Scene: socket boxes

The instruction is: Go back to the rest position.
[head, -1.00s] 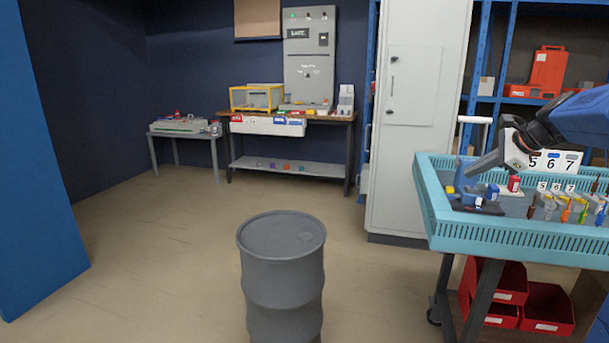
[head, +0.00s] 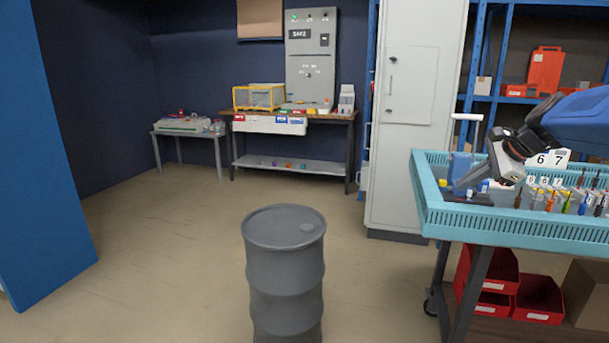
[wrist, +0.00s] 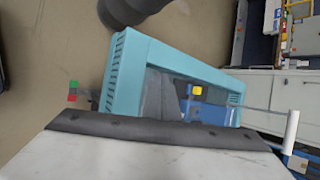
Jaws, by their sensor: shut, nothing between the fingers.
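My gripper (head: 470,180) is in the head view at the right, over the left part of a turquoise tray cart (head: 520,228). It is shut and empty and points down to the left. The dark wrist and blue arm link run from it up to the right edge. Its fingertips are small here, and it hides part of the tray's contents. In the wrist view the tray's turquoise rim (wrist: 180,62) shows, with a blue part and a yellow-topped part (wrist: 197,90) inside.
A number sign (head: 552,159) and several coloured tools (head: 565,197) stand in the tray. Red bins (head: 538,300) sit beneath it. A grey drum (head: 285,275) stands on open floor at the centre. A tall grey cabinet (head: 412,130) stands behind the tray.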

